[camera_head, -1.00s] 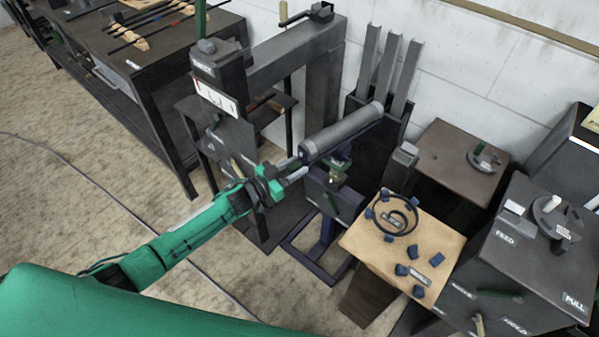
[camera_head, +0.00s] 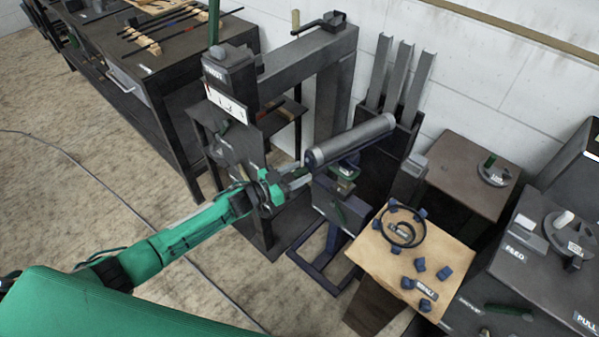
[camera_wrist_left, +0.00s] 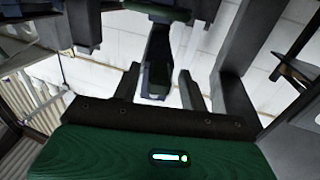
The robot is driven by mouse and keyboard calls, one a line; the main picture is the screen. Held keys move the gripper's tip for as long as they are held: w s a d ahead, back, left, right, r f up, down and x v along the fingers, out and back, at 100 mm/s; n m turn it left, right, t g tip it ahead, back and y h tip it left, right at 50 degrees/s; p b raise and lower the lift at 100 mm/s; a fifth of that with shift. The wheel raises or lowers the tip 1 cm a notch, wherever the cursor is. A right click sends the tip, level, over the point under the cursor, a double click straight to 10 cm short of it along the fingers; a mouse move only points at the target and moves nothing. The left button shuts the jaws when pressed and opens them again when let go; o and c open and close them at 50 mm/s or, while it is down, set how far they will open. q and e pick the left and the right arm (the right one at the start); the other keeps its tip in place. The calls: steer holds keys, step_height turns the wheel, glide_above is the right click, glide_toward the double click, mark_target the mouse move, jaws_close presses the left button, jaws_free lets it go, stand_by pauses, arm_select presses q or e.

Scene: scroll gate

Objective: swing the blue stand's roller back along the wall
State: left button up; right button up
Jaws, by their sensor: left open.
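The dark blue stand (camera_head: 330,239) is upright on the floor near the middle of the head view. Its grey roller (camera_head: 352,140) lies across the top, with one dark-capped end toward my arm and the other toward the wall. My left gripper (camera_head: 302,178) is just below and left of the roller's near end. Its fingers are apart, and no held object shows. In the left wrist view the two fingers (camera_wrist_left: 158,82) stand apart, with a dark part seen between them. I cannot tell whether they touch the stand. My right gripper is not in view.
A grey gate frame (camera_head: 300,55) with a crank stands behind my left gripper. Grey upright bars (camera_head: 397,80) stand by the wall beyond the roller. A wooden-topped table (camera_head: 437,262) with a black ring and blue pieces is close on the right. Open floor lies left.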

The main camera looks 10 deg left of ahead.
arm_select(q)
steer(key=b+v, duration=0.1)
steer(key=v, duration=1.2)
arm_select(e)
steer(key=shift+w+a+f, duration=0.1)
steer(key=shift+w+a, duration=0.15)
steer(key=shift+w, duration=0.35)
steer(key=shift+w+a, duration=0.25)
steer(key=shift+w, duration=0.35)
arm_select(q)
steer(key=shift+r, duration=0.1)
